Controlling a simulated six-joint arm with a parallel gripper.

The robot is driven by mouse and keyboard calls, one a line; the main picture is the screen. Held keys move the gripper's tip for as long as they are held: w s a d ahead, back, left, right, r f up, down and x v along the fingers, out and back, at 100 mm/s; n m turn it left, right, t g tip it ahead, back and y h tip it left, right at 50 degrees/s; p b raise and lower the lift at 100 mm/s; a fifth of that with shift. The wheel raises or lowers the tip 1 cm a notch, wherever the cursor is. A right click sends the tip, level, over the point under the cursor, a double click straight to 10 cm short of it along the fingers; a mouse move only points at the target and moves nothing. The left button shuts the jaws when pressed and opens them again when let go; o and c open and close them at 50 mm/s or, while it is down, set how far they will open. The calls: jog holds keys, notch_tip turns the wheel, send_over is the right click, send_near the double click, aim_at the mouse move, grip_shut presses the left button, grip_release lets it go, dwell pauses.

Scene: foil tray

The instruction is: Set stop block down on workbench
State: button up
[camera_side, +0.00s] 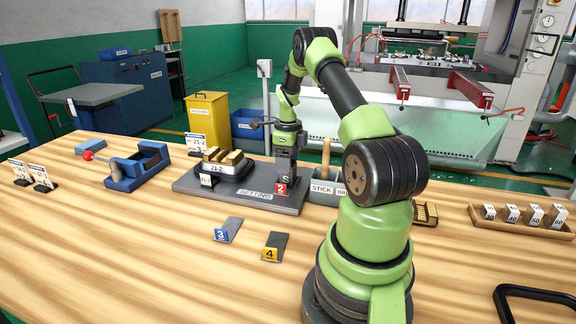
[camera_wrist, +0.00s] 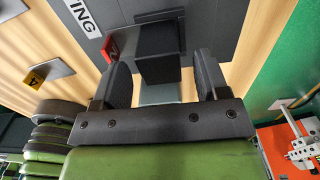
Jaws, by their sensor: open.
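My gripper (camera_side: 288,143) points down over the right end of the dark SETTING plate (camera_side: 226,192). Below it is a dark grey block (camera_side: 286,168) marked S, apparently the stop block, upright by a red 2 marker (camera_side: 281,189). In the wrist view my gripper (camera_wrist: 162,76) has its two fingers spread, with gaps on both sides of the dark block (camera_wrist: 158,42). Whether the block's base touches the plate cannot be told. The wooden workbench (camera_side: 130,255) shows bare at the front left.
A foil tray marked 21-2 (camera_side: 217,168) sits on the plate. A blue clamp fixture (camera_side: 137,170) stands left. Plates marked 3 (camera_side: 228,230) and 4 (camera_side: 274,246) lie in front. A grey STICK bin (camera_side: 322,192) is close right; a block rack (camera_side: 520,222) stands far right.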

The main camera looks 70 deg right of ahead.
jog(key=r, duration=0.8)
jog(key=shift+w+a+r, duration=0.15)
jog(key=shift+w+r, duration=0.05)
jog(key=shift+r, duration=0.05)
jog(key=w+a+r+n+t, duration=0.1)
jog(key=w+a+r+n, duration=0.3)
jog(key=a+r+n, duration=0.35)
jog(key=s+a+r+n+t, duration=0.2)
jog(key=a+r+n, duration=0.2)
jog(key=a+n, duration=0.4)
jog(key=s+a+r+n+t, duration=0.2)
jog(key=a+r+n, duration=0.3)
jog(key=a, duration=0.8)
jog(key=n, duration=0.2)
jog(key=shift+s+a+r+n+t, duration=0.15)
jog(key=shift+s+r+n+t, duration=0.05)
jog(key=shift+s+n+t, duration=0.15)
jog(key=shift+o, duration=0.4)
jog(key=s+a+f+n+t+y, duration=0.1)
jog(key=s+a+n+y, duration=0.1)
jog(key=s+a+n, duration=0.4)
jog(key=s+n, duration=0.1)
jog(key=n, duration=0.1)
jog(key=shift+n, duration=0.4)
jog(key=shift+a+t, duration=0.1)
jog(key=shift+t, duration=0.15)
jog(key=shift+w, duration=0.1)
